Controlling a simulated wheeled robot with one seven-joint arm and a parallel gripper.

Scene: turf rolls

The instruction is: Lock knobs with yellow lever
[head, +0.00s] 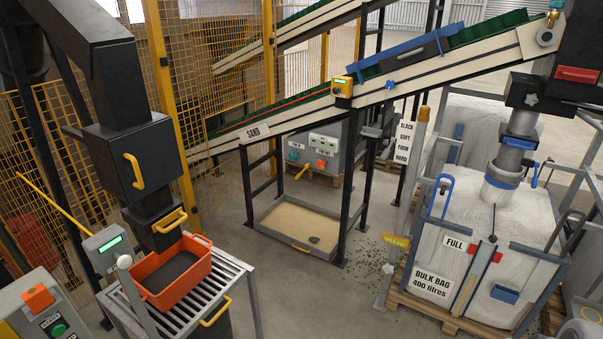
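A long thin yellow lever (48,207) slants down to a grey box with a green display (106,247) at the left. A yellow bar handle (170,221) sits on the black chute outlet, and a yellow loop handle (133,171) is on the chute housing above. A round pale knob (124,261) tops a post beside the orange tub. I cannot tell which are the lock knobs. My gripper is not in view.
An orange tub (199,268) of dark material stands on a slatted roller table (236,272). A sand tray (267,226) lies under the conveyor (300,108). A full bulk bag (400,285) stands on a pallet at right. Dark crumbs litter the floor beside it. Yellow mesh fencing (210,60) stands behind.

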